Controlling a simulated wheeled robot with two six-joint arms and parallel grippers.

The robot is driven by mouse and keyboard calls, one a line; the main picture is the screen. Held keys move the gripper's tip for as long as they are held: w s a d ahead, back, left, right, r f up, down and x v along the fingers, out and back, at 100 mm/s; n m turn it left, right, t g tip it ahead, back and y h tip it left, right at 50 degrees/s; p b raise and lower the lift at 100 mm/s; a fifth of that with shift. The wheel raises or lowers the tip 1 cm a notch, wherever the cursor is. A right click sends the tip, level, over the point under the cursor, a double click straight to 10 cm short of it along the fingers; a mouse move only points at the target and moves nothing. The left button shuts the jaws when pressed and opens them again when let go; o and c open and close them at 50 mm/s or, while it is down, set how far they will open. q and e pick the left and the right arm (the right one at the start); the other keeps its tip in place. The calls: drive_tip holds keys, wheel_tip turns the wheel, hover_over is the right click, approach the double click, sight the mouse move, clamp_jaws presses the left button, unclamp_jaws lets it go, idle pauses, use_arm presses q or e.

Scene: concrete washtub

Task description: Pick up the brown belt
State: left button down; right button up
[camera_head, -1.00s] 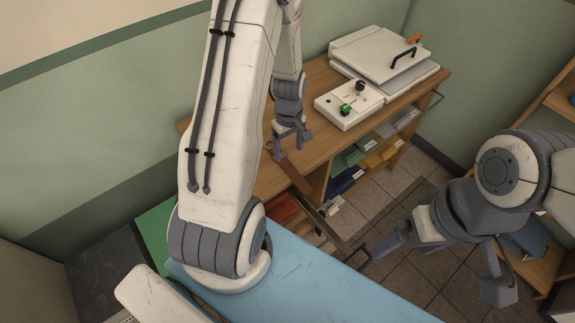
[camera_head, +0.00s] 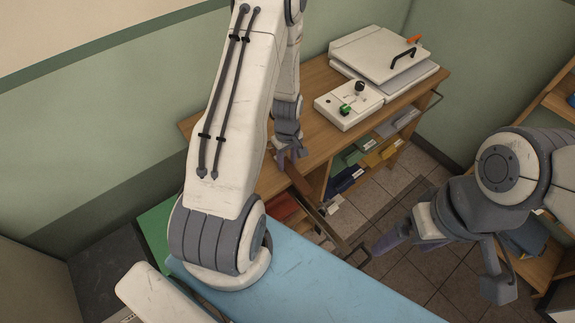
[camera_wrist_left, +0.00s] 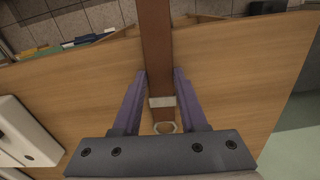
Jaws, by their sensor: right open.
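The brown belt (camera_head: 298,180) lies across the wooden worktop, running toward the front edge. In the left wrist view the belt (camera_wrist_left: 155,35) runs up between the fingers, with a pale metal keeper and a buckle ring at its near end. My left gripper (camera_head: 290,157) is low at the belt's end. In the wrist view its purple fingers (camera_wrist_left: 161,80) stand on either side of the belt and appear to touch both edges, just beyond the buckle. My right gripper (camera_head: 436,262) is open and empty, over the floor at the right.
Several coloured stacks sit on shelves beneath. A blue surface (camera_head: 300,270) is in front. Shelving stands at right.

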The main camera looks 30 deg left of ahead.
sight(287, 165)
use_arm(q)
drive_tip(key=shift+r, duration=0.1)
drive_tip(key=shift+r, duration=0.55)
wheel_tip(287, 165, up, 3)
drive_tip(key=shift+w+f+b, duration=0.1)
drive_tip(key=shift+f+b, duration=0.1)
drive_tip(key=shift+b, duration=0.2)
drive_tip(key=d+r+b, duration=0.1)
drive_tip(key=d+r, duration=0.6)
drive_tip(key=d, duration=0.4)
drive_tip(key=shift+s+d+b, duration=0.3)
drive_tip(key=shift+s+d, duration=0.05)
